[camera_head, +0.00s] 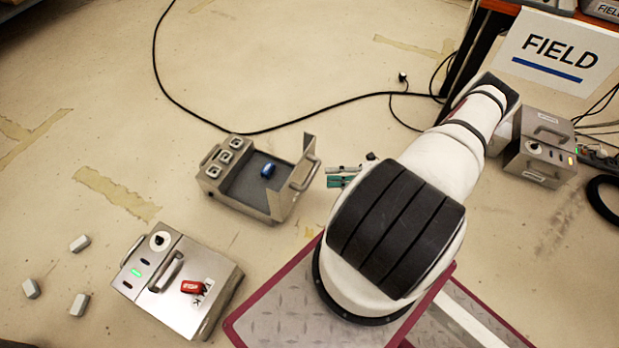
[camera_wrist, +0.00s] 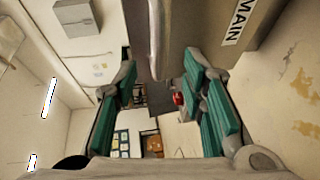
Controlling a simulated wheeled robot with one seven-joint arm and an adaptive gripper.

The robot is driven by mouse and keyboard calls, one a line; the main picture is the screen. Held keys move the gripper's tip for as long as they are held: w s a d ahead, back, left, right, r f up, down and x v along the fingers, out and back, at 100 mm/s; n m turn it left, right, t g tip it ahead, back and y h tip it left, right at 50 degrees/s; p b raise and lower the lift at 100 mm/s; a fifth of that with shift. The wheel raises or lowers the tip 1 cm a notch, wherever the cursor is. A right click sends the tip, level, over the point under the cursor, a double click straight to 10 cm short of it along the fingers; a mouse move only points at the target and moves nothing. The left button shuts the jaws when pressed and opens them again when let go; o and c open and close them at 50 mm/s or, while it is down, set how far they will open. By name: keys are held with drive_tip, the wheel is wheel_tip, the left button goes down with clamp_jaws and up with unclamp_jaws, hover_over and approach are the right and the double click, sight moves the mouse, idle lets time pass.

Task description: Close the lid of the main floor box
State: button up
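The open floor box (camera_head: 226,191) stands left of my gripper in the head view. Its lid (camera_head: 305,165) is raised on the right side, with a handle on its outer face. A blue object (camera_head: 268,171) lies inside. My gripper (camera_head: 342,179) is to the right of the lid, apparently apart from it, partly hidden by my arm. In the wrist view my gripper (camera_wrist: 162,82) has its green-padded fingers spread wide. A grey-brown panel (camera_wrist: 200,28) labelled MAIN (camera_wrist: 237,22) is just beyond them; whether they touch it I cannot tell.
A closed box (camera_head: 215,264) with a green light and a red object (camera_head: 192,287) on top stands lower left. Another box (camera_head: 537,160) stands right, below the FIELD sign (camera_head: 555,52). Several small grey blocks (camera_head: 79,243) lie at left. A black cable (camera_head: 300,121) crosses the floor behind.

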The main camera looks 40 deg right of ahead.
sight(310, 177)
drive_tip(key=b+x, duration=0.1)
drive_tip(key=x, duration=0.6)
drive_tip(key=shift+w+a, duration=0.25)
drive_tip(key=shift+w, duration=0.05)
clamp_jaws()
